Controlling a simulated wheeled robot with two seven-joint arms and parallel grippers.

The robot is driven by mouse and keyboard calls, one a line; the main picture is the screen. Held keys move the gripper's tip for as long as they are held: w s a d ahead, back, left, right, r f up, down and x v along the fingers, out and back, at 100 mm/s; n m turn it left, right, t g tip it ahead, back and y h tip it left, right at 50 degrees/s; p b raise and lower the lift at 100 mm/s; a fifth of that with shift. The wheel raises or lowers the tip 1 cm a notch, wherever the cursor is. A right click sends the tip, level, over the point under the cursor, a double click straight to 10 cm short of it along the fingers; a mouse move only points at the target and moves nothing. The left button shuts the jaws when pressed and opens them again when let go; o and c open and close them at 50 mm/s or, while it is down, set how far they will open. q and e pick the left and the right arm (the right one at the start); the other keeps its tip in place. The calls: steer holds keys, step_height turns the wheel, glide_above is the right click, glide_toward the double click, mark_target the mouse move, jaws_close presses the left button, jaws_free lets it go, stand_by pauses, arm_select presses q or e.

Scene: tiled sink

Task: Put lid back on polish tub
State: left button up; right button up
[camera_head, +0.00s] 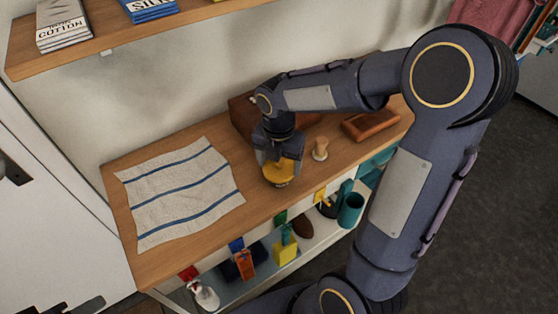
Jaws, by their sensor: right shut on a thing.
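My right gripper (279,170) points down over the wooden counter, right of the striped cloth. It is shut on an amber-yellow round lid (283,171). The small dark polish tub (282,184) shows directly below the lid, on the counter near its front edge. The lid sits at or just above the tub's top; I cannot tell whether they touch or how well they line up. The gripper hides the back of both. My left gripper is not in view.
A striped cloth (180,192) covers the counter's left part. A wooden-handled brush (320,149) stands close right of the tub, with a brown block-like item (370,124) farther right. A brown box (243,116) is behind my gripper. Shelves hold shoes and bottles below.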

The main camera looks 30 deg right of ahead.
steer(key=o, duration=1)
steer(key=shift+o, duration=0.2)
steer(key=shift+r+p, duration=3.25)
steer(key=shift+r, duration=0.3)
jaws_close()
steer(key=shift+f, duration=0.2)
